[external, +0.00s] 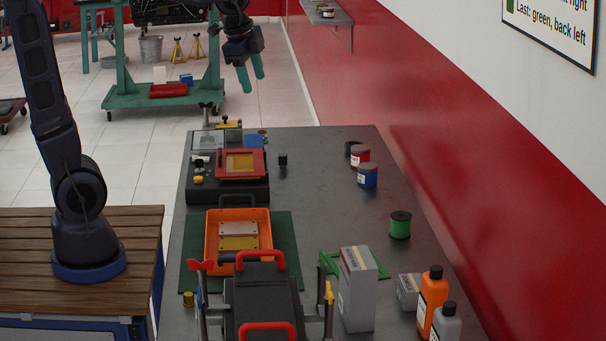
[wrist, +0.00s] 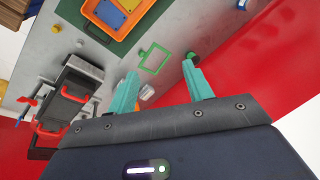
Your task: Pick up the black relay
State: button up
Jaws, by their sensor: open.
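A small black cube, which looks like the black relay (external: 282,159), stands on the grey table (external: 310,205) just right of the black unit with the red frame. I cannot make the relay out in the wrist view. My gripper (external: 251,82) is up in the air near the table's far end in the external view, well apart from the relay. Its two teal fingers are spread with nothing between them. In the wrist view my gripper (wrist: 160,69) points over the table, with the green frame beyond its fingertips.
An orange tray (external: 210,245) is on a green mat, behind a black press with red handles (external: 265,300). Red (external: 360,154), blue (external: 367,176) and green (external: 400,225) spools stand at right. Boxes and bottles crowd the near right. A red wall borders the table's right side.

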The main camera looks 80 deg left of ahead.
jog(key=w+a+f+m+g, duration=0.1)
jog(key=w+a+f+m, duration=0.3)
jog(key=w+a, duration=0.9)
jog(key=m+g+h, duration=0.2)
jog(key=m, duration=0.7)
send_near(283, 155)
notch_tip(283, 155, down, 5)
jog(key=shift+f, duration=0.2)
jog(key=shift+s+f, duration=0.1)
jog(key=shift+f, duration=2.45)
jog(key=c, duration=1.1)
